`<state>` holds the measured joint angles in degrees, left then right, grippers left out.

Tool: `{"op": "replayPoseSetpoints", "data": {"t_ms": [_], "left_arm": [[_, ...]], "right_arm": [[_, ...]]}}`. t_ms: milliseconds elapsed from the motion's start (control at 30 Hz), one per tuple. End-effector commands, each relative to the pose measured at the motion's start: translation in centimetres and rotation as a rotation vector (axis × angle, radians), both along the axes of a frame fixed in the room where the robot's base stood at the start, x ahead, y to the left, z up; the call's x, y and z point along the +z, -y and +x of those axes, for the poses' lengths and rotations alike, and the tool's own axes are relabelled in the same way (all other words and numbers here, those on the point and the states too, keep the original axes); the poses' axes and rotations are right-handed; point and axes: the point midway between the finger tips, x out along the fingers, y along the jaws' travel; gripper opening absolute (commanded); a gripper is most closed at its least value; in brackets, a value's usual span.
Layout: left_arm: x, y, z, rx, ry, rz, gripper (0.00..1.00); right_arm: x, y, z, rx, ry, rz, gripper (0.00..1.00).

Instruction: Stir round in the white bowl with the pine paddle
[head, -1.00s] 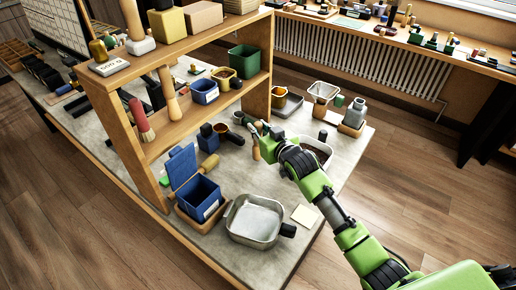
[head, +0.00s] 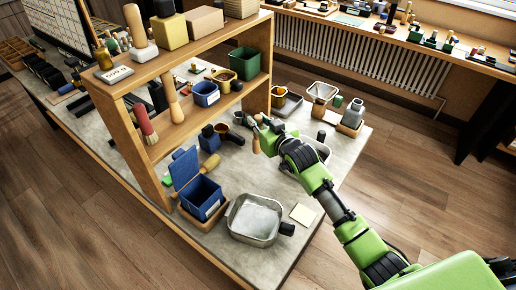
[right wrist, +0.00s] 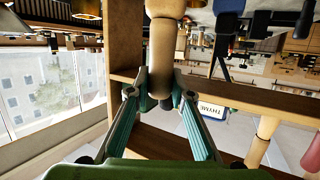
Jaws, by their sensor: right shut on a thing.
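My right gripper (head: 264,128) is shut on a pale wooden handle, which I take to be the pine paddle (head: 256,145). In the right wrist view the paddle (right wrist: 163,45) stands between the two fingers; its far end is out of that view. A white-rimmed vessel, likely the white bowl (head: 325,149), sits on the table just right of the gripper and is mostly hidden behind my right wrist. I cannot tell whether the paddle touches anything inside it. My left gripper is not in view.
A wooden shelf (head: 190,128) with bins and jars stands left of my gripper. A grey metal pan (head: 255,220) and an open blue box (head: 201,195) are in front. A grey bottle (head: 354,112) and a white container (head: 322,91) stand behind. The table's right edge is close.

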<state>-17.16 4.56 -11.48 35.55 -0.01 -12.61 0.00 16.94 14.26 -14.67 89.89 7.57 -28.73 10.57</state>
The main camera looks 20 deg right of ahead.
Motion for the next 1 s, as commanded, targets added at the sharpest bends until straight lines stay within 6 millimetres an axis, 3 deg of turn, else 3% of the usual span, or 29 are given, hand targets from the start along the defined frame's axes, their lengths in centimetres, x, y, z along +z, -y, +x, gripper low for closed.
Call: {"op": "replayPoseSetpoints", "data": {"t_ms": [300,1000], "left_arm": [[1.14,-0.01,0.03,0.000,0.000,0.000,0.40],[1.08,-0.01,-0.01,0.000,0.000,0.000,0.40]], "right_arm": [[1.29,-0.01,0.02,0.000,0.002,0.000,0.00],[1.24,-0.01,0.02,0.000,0.002,0.000,0.00]]}}
